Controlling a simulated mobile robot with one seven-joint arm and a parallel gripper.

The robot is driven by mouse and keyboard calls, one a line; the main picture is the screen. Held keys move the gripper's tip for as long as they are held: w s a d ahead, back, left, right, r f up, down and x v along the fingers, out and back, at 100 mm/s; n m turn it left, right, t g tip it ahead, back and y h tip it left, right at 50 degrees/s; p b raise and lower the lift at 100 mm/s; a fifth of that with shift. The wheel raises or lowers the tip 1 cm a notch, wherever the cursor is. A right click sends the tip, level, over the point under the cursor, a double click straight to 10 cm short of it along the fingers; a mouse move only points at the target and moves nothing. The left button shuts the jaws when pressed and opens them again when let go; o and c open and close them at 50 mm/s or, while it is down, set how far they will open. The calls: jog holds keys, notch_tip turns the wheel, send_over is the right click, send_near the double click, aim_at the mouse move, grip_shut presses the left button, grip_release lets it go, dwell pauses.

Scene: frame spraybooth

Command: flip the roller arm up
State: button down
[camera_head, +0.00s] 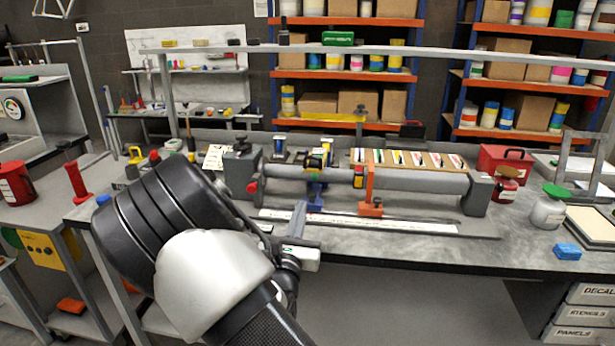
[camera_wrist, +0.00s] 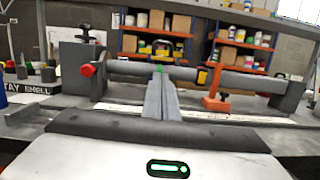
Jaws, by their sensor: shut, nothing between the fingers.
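A grey tube (camera_head: 420,180) lies level between two grey end blocks on the bench; it also shows in the wrist view (camera_wrist: 130,68). A blue bracket (camera_head: 315,196) with a dark, yellow and green head (camera_head: 318,160) sits at the tube, and an orange bracket (camera_head: 371,195) stands to its right. I cannot tell for sure which part is the roller arm. My gripper (camera_wrist: 161,78) is shut and empty, its fingers pointing at the tube left of the orange bracket (camera_wrist: 216,100). The fingers hide what is directly behind them; a little green shows at their tips.
A red knob (camera_head: 252,187) sticks out at the left end block. A white scale strip (camera_head: 390,224) lies in front of the tube. A red toolbox (camera_head: 503,160), a grey jar (camera_head: 548,208) and a blue block (camera_head: 567,252) stand to the right. The bench front is mostly clear.

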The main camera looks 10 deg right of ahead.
jog(key=r+b+x, duration=0.1)
jog(key=r+x, duration=0.2)
jog(key=x, duration=0.9)
jog(key=shift+b, duration=0.3)
jog(key=shift+w+d+r, duration=0.1)
jog(key=shift+w+r, duration=0.05)
jog(key=shift+r+p, duration=0.45)
jog(key=shift+p, duration=0.6)
